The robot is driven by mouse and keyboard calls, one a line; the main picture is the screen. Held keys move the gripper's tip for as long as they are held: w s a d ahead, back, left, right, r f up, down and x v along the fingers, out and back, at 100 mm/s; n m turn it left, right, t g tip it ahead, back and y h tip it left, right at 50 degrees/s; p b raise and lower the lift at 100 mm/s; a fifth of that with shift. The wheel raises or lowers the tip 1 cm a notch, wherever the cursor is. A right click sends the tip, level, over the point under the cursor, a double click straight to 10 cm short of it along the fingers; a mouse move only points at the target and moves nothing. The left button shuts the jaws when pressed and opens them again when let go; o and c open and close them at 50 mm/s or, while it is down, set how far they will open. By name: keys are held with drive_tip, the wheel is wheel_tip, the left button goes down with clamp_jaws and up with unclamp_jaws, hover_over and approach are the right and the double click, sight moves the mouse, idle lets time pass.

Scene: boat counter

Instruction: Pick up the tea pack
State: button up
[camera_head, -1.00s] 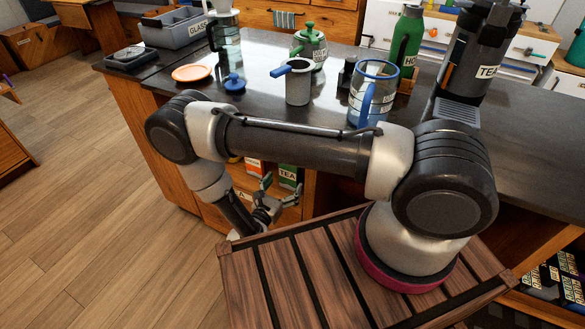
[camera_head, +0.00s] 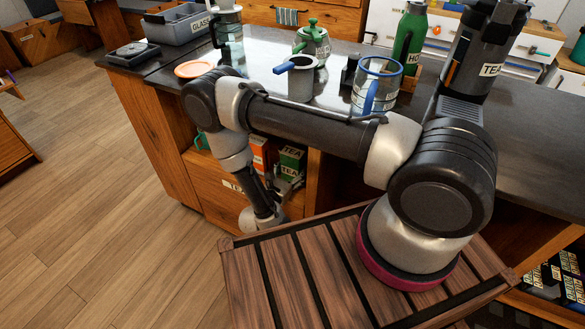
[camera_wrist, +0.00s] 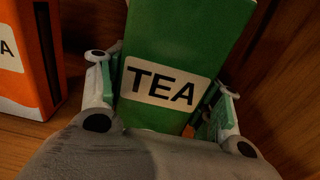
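The green tea pack (camera_head: 292,155) stands upright in the open compartment under the counter, its white TEA label facing out. In the wrist view the green pack (camera_wrist: 185,40) fills the middle, slightly tilted in the picture. My gripper (camera_wrist: 163,95) is open, with one finger on each side of the pack. The left finger is close to the pack's left edge; a narrow gap seems to show at the right finger. In the head view my gripper (camera_head: 284,187) is at the pack's lower front and partly hides it.
An orange pack (camera_wrist: 30,55) stands just left of the green one; it also shows in the head view (camera_head: 259,153). Wooden walls (camera_wrist: 285,70) close the compartment at the right. A blue-rimmed jug (camera_head: 376,82) and other vessels stand on the dark counter above.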

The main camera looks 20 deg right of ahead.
sight(292, 159)
drive_tip(key=shift+r, duration=0.15)
wheel_tip(292, 159, up, 10)
drive_tip(key=shift+f, duration=0.1)
idle(0.5)
